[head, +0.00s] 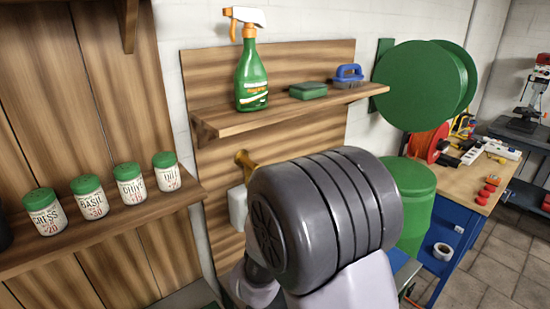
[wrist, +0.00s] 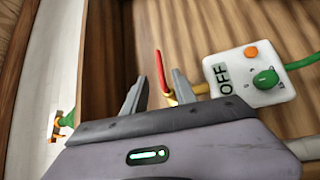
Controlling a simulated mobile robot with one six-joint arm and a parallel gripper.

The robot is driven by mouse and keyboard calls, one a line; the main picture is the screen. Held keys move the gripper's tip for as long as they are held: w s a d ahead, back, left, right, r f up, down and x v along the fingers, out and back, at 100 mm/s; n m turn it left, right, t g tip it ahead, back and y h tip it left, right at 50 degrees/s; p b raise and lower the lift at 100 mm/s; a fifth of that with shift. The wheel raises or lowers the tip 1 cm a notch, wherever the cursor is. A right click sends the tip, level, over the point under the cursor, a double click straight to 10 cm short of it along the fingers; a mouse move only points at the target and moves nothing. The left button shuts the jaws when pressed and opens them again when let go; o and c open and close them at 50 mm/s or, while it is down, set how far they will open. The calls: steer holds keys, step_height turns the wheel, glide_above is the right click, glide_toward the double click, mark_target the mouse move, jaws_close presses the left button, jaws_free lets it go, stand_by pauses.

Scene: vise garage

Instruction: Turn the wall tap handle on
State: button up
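The tap's red lever handle (wrist: 160,70) shows in the wrist view, with brass tap parts (wrist: 171,98) at its lower end. My gripper (wrist: 159,77) is open, its two grey fingers apart. The handle appears between the fingertips in the picture, with no clear contact on either side; how deep it sits between them I cannot tell. A brass piece (head: 243,159) shows on the wooden panel in the head view. My arm hides the gripper and the red handle there.
In the wrist view, a white box (wrist: 248,78) marked OFF, with an orange button and green knob, is right of the fingers. A shelf (head: 285,111) holds a spray bottle (head: 252,75), sponge (head: 308,91) and brush (head: 348,75). Several spice jars (head: 88,197) stand on the left shelf.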

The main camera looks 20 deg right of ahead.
steer(key=x, duration=1.2)
steer(key=shift+w+p, duration=0.15)
steer(key=shift+p, duration=0.25)
steer(key=shift+d, duration=0.15)
jaws_close()
stand_by(0.4)
